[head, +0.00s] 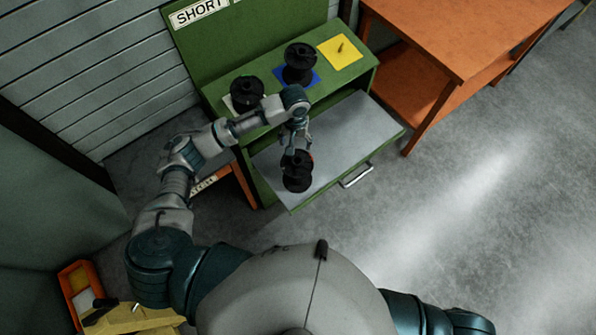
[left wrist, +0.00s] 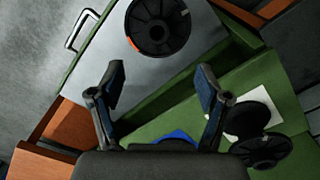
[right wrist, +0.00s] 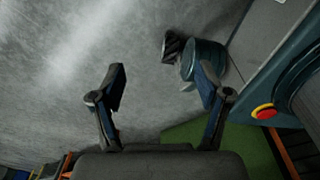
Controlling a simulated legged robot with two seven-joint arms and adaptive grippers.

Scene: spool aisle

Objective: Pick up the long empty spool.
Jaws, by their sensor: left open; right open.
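A black spool (head: 297,175) stands on the grey pulled-out drawer (head: 350,140) of the green cabinet. In the left wrist view this spool (left wrist: 158,25) shows its round flange, with an orange patch at the rim. My left gripper (head: 297,145) is above the drawer by this spool. Its open, empty fingers (left wrist: 160,82) show apart from the spool in the left wrist view. Two more black spools stand on the cabinet top, one on a white square (head: 246,92) and one on a blue square (head: 300,62). My right gripper (right wrist: 160,80) is open and empty over the floor.
The green cabinet (head: 215,40) has a sign reading SHORT. A yellow square (head: 341,52) with a small item lies on its top. An orange table (head: 460,35) stands to the right. Free floor (head: 470,220) lies right of the drawer. An orange bin (head: 80,285) is at lower left.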

